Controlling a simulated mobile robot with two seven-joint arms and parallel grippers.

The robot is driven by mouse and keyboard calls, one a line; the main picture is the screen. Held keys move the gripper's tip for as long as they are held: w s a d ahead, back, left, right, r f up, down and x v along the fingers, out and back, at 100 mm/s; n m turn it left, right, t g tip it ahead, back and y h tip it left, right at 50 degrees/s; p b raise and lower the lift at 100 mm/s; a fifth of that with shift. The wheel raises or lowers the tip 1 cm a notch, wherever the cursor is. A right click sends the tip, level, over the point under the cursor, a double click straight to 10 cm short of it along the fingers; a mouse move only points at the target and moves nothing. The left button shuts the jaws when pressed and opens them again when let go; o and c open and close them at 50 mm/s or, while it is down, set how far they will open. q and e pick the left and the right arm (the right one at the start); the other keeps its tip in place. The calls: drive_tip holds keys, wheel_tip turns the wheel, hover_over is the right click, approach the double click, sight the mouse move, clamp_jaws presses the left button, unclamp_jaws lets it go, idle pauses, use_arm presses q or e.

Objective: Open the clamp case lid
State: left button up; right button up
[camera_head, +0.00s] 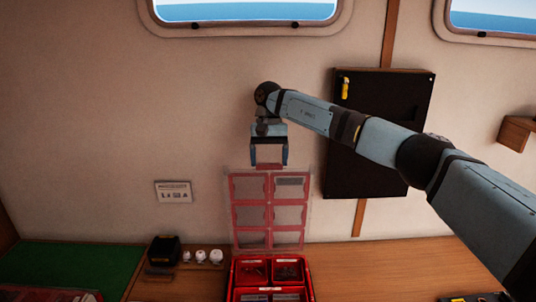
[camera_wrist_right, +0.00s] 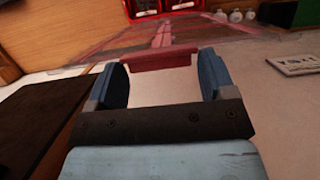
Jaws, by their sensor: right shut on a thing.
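The clamp case (camera_head: 312,282) is a red box with compartments on the wooden counter, cut off by the bottom of the head view. Its clear lid with red-framed panels (camera_head: 268,206) stands raised, close to upright, behind the box. My right gripper (camera_head: 269,164) is at the lid's top edge, pointing down. In the right wrist view, my gripper (camera_wrist_right: 163,68) is shut on a red tab (camera_wrist_right: 160,58) at the lid's edge, one blue finger on each side. The open red box (camera_wrist_right: 140,13) shows beyond the lid. My left gripper is not in view.
A black box (camera_head: 164,250) and small white round items (camera_head: 201,255) stand left of the case. A green mat (camera_head: 82,262) lies farther left. A black panel (camera_head: 350,150) hangs on the wall at right. The counter (camera_head: 375,265) right of the case is mostly clear.

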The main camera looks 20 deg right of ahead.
drive_tip(key=shift+f, duration=0.55)
drive_tip(key=o, duration=1)
drive_tip(key=shift+o, duration=0.2)
drive_tip(key=shift+w, duration=0.1)
drive_tip(key=v, duration=1.4)
drive_tip(key=shift+r, duration=0.25)
drive_tip(key=shift+a, duration=0.1)
